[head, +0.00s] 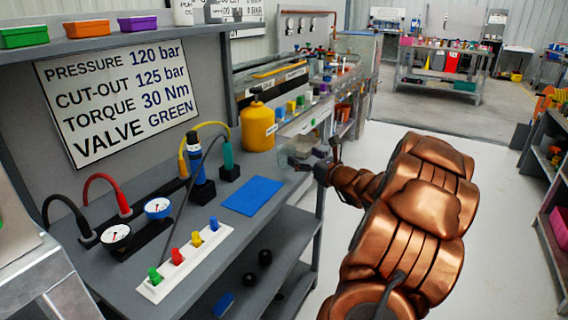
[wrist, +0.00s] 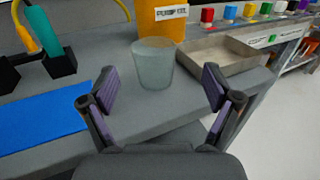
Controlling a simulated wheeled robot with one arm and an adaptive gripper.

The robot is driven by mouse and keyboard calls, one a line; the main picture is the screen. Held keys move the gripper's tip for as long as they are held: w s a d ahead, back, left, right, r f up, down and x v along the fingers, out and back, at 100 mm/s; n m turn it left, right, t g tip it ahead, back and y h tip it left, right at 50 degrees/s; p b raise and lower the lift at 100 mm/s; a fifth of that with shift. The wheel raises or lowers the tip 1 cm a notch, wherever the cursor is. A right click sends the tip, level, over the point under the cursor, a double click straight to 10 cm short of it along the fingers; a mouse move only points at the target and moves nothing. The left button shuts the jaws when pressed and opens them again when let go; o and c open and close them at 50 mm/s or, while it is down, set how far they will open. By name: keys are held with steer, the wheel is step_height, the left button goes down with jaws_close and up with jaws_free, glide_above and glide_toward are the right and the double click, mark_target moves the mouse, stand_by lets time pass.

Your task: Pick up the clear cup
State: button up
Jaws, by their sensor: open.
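The clear cup (wrist: 154,66) stands upright on the grey bench (wrist: 180,112) in the wrist view, in front of a yellow container. It is see-through with an amber tint near its rim. In the head view the clear cup (head: 286,159) is faint, at the bench's right edge. My gripper (wrist: 159,90) is open, its two fingers apart on either side of the cup in the picture. The cup appears just beyond the fingertips, and I see no contact. In the head view my gripper (head: 316,160) is at the bench edge, close to the cup.
A yellow container (head: 258,126) stands just behind the cup. A shallow metal tray (wrist: 222,54) is at its right. A blue mat (head: 251,195) lies left of it, with a teal-topped connector (wrist: 46,40) behind. Open floor lies right of the bench.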

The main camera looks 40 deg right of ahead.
mark_target(286, 148)
steer(key=shift+w+a, duration=0.15)
steer(key=shift+w, duration=3.75)
steer(key=c, duration=1)
steer(key=shift+c, duration=0.2)
steer(key=shift+r, duration=0.15)
